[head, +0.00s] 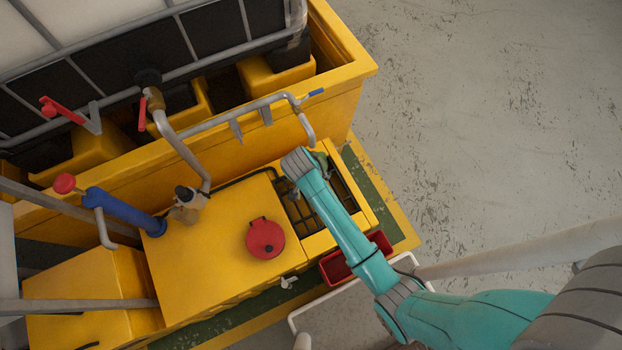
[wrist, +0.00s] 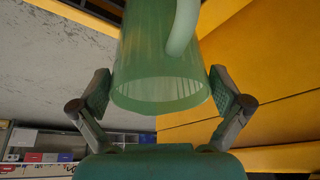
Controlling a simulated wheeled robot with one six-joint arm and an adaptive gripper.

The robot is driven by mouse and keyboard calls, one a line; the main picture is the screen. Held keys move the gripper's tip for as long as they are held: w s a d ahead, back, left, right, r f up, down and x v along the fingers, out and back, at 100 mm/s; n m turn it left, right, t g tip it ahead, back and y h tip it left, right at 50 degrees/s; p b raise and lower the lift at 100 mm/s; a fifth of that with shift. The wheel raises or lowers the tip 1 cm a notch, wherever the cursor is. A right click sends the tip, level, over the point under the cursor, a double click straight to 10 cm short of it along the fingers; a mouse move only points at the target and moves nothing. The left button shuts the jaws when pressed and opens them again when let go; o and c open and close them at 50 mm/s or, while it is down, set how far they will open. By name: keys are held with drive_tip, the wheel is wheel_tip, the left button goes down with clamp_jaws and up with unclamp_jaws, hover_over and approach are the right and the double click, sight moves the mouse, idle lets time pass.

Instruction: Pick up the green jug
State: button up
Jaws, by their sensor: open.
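The green jug (wrist: 155,60) is translucent, with a pale handle (wrist: 184,28) on its near side in the wrist view. Its wide round end faces my gripper. My gripper (wrist: 162,92) is open, with one finger on each side of the jug. The left finger is close to the jug's wall and the right finger is near it too; I cannot tell whether either touches.
The black grating (head: 345,190) is set in the yellow unit (head: 220,235), which has a red cap (head: 265,238). A grey pipe (head: 245,112) with a blue handle runs just behind. A red bin (head: 337,266) stands at the near side. Open floor (head: 500,100) lies right.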

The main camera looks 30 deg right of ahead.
drive_tip(key=c, duration=1.3)
drive_tip(key=shift+c, duration=0.8)
drive_tip(key=shift+w+r, duration=0.1)
drive_tip(key=shift+r, duration=0.1)
